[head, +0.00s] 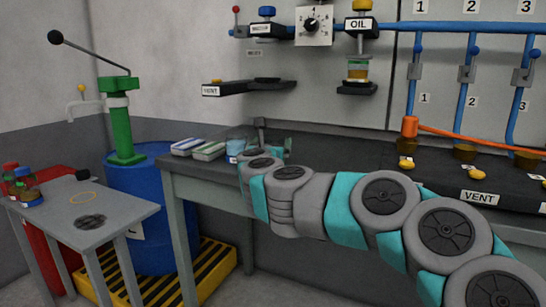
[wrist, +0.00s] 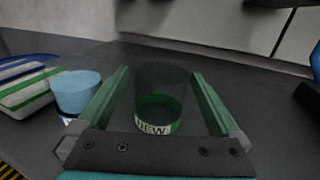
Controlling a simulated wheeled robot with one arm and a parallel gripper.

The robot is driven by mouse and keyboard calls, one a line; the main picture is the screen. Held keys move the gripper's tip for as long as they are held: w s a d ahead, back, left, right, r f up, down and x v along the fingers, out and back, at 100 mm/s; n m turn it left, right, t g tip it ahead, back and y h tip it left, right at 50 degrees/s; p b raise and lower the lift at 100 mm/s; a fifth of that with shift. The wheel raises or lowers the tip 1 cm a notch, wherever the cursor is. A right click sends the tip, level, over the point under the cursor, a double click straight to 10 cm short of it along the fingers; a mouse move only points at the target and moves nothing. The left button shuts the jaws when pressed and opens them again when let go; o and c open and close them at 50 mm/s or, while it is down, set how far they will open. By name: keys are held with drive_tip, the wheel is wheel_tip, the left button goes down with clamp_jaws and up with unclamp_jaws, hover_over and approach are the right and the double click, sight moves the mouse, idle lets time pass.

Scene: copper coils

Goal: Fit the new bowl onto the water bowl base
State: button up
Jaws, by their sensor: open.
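The new bowl (wrist: 158,112) is a clear cup with a green band and a "NEW" label at its bottom. It stands on the dark bench between the two green fingers of my gripper (wrist: 160,75) in the wrist view. The fingers are open, one on each side, with a visible gap on the right. In the head view my gripper (head: 272,142) is low over the bench, and the bowl cannot be made out there. The water bowl base (head: 267,29), with a blue knob and a small label, is on the wall above, with no bowl under it.
A light blue cup (wrist: 76,92) stands left of my gripper, beside striped boxes (head: 200,148). The oil unit (head: 358,50) hangs right of the water base. A shelf marked VENT (head: 240,88) juts out below. Blue pipes and an orange hose are right.

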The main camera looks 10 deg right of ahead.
sight(274, 137)
drive_tip(key=shift+p+x, duration=0.4)
drive_tip(key=shift+x, duration=1.95)
drive_tip(key=shift+r, duration=0.15)
drive_tip(key=shift+s, duration=0.1)
drive_tip(key=c, duration=1.5)
